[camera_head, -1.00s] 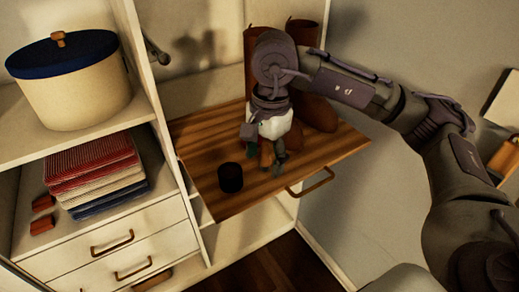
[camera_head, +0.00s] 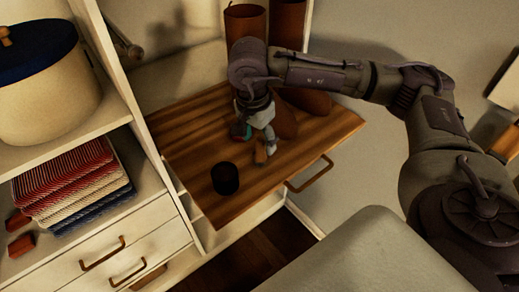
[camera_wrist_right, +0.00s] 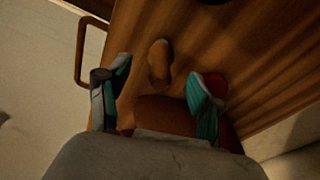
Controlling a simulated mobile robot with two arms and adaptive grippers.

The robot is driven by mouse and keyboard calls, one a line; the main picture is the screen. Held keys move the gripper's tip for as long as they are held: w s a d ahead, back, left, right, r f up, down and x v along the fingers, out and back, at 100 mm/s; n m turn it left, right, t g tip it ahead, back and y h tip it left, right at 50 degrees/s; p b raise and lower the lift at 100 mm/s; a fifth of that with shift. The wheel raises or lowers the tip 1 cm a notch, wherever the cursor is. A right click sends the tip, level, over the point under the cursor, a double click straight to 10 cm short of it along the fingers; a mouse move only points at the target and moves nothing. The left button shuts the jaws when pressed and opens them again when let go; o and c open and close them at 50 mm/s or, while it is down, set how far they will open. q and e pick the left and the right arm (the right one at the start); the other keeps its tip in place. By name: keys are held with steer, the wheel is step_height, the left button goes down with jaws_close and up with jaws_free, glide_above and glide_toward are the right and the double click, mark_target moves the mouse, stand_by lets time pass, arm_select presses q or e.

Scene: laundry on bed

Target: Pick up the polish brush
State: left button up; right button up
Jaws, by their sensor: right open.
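A small light-brown wooden piece (camera_head: 260,153), which looks like the polish brush, lies on the wooden pull-out shelf (camera_head: 190,125). It also shows in the right wrist view (camera_wrist_right: 159,62), just ahead of and between the fingertips. My right gripper (camera_head: 257,136) is open and empty, pointing down right over it. In the right wrist view the teal-padded fingers of the gripper (camera_wrist_right: 156,88) stand apart on either side. I cannot tell the exact height above the brush. The gripper partly hides the brush in the head view. My left gripper is not in view.
A black round tin (camera_head: 225,178) stands near the shelf's front left. Tall brown boots (camera_head: 287,25) stand behind my right gripper. A red round thing (camera_wrist_right: 216,84) shows beside the right finger. The shelf's handle (camera_head: 310,174) sticks out in front. Folded cloths (camera_head: 72,187) are at left.

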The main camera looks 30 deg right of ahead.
mark_target(261, 151)
steer(key=f+p, duration=0.2)
steer(key=shift+d+f, duration=0.3)
steer(key=shift+f, duration=0.05)
step_height(261, 151, down, 2)
steer(key=shift+w+d+f, duration=0.1)
steer(key=shift+f, duration=0.2)
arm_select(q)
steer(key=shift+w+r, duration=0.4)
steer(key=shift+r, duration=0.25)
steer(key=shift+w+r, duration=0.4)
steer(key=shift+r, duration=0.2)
arm_select(e)
steer(key=c, duration=1)
